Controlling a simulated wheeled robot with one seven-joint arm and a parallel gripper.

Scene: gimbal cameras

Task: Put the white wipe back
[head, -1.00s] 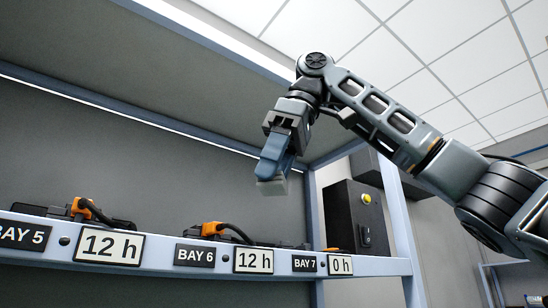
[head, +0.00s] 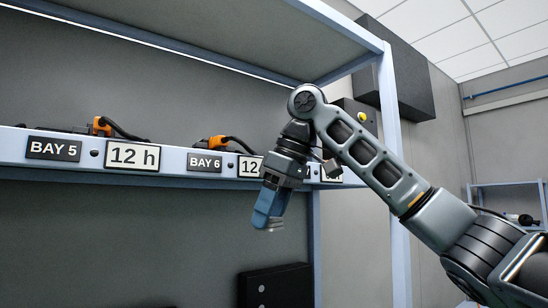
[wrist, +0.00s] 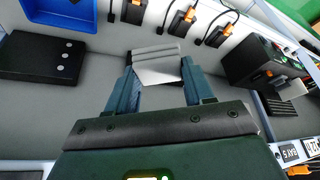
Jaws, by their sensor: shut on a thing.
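The white wipe (wrist: 157,66) is a pale folded piece between the two blue fingers of my gripper (wrist: 160,85) in the wrist view. The fingers are closed in on it from both sides. In the head view my gripper (head: 268,216) points down in front of the shelf, with its fingertips below the shelf's front edge. Only a small grey-white part of the wipe (head: 272,227) shows there, at the fingertips. The rest is hidden by the fingers.
The shelf's front rail (head: 175,158) carries bay labels and hour signs, with orange connectors (head: 216,142) and black cables above. A black box with round lights (head: 275,288) sits lower down. A blue tray-like thing (wrist: 62,10) is at the wrist view's upper left.

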